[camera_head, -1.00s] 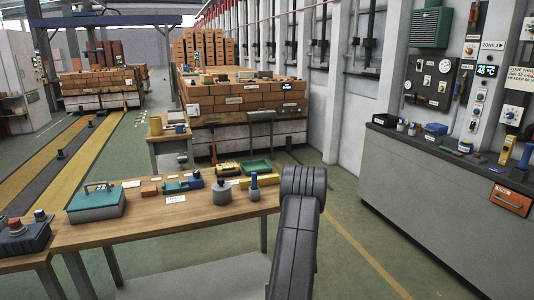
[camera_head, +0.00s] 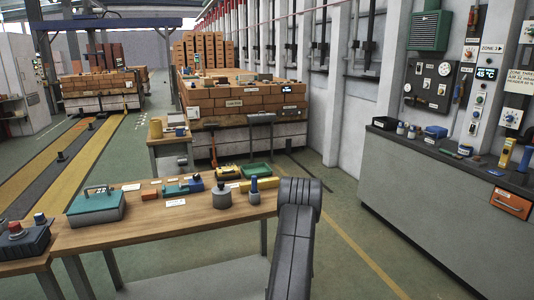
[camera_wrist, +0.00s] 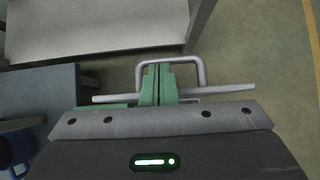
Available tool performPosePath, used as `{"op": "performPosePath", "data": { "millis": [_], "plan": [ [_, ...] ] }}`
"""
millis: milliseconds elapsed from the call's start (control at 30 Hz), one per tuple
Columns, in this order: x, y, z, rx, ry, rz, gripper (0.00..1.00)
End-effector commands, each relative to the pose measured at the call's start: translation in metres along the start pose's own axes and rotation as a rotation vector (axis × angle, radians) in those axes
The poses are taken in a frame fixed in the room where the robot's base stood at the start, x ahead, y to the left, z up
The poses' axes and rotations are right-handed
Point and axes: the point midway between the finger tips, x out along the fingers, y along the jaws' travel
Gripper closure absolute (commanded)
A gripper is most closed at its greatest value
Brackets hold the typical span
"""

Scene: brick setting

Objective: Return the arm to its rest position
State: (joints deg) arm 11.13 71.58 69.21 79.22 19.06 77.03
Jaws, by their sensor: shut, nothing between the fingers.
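My gripper (camera_wrist: 158,84) shows in the wrist view, with its two green fingers pressed together and nothing between them. A grey metal loop and bar sit around the fingers. Below the fingers is open green floor, and they touch nothing that I can make out. In the head view my dark grey arm (camera_head: 297,235) is bent up at the right end of the wooden bench. My gripper is hidden from that view.
The wooden bench (camera_head: 150,230) holds a teal case (camera_head: 97,205), a grey pot (camera_head: 222,195) and several small items. A grey counter (camera_head: 440,200) stands along the right wall. Open floor (camera_head: 350,265) lies between them. A pale surface (camera_wrist: 100,35) fills the wrist view's upper left.

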Motion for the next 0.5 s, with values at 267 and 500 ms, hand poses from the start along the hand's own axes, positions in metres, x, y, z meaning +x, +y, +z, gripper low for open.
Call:
{"op": "performPosePath", "data": {
  "millis": [267, 500],
  "plan": [
    [0.04, 0.001, 0.0, -0.001, 0.001, 0.001, 1.0],
    [0.03, 0.0, -0.011, 0.002, 0.0, 0.0, 1.0]
  ]
}}
